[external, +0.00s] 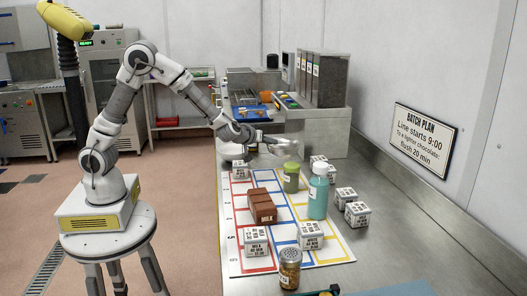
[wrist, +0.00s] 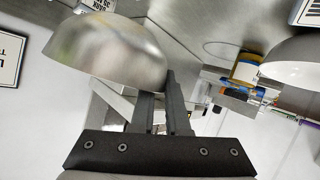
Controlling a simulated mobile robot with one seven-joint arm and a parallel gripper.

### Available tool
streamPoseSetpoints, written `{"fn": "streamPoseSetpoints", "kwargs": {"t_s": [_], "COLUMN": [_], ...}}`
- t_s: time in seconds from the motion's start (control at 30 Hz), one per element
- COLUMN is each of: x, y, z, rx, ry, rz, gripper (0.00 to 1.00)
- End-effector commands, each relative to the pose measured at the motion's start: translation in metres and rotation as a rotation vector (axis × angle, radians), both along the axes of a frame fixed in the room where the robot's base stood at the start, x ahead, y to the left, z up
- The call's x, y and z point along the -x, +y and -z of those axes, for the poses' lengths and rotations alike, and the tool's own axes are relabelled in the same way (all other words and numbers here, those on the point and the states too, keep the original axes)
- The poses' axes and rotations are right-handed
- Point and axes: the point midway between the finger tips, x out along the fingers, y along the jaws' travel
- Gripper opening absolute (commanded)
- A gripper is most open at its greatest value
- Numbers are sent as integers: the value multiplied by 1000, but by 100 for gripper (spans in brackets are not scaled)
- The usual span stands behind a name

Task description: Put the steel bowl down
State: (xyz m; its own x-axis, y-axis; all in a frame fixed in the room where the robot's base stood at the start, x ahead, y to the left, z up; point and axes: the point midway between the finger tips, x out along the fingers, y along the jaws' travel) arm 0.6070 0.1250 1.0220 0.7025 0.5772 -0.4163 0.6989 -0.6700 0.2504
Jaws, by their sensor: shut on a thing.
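The steel bowl (wrist: 110,52) is large in the wrist view, at the upper left, its rounded underside toward the top of that inverted picture. My gripper (wrist: 168,85) is shut on its rim at one side. In the external view my gripper (external: 263,139) is at the far end of the gridded mat, and the steel bowl (external: 282,142) shows small and pale beside it. Whether the bowl touches the bench below cannot be told.
A shaker (external: 289,269) stands at the front. A pale bowl (wrist: 296,67) is at the wrist view's right.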

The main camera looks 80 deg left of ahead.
Motion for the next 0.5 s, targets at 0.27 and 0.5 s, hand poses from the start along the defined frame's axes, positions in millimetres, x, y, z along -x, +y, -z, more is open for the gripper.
{"fn": "streamPoseSetpoints", "kwargs": {"t_s": [0.27,0.5], "x": [0,0], "y": [0,0], "z": [35,67], "rx": [-1,0], "ry": [-1,2], "rz": [0,0], "gripper": [0,0]}}
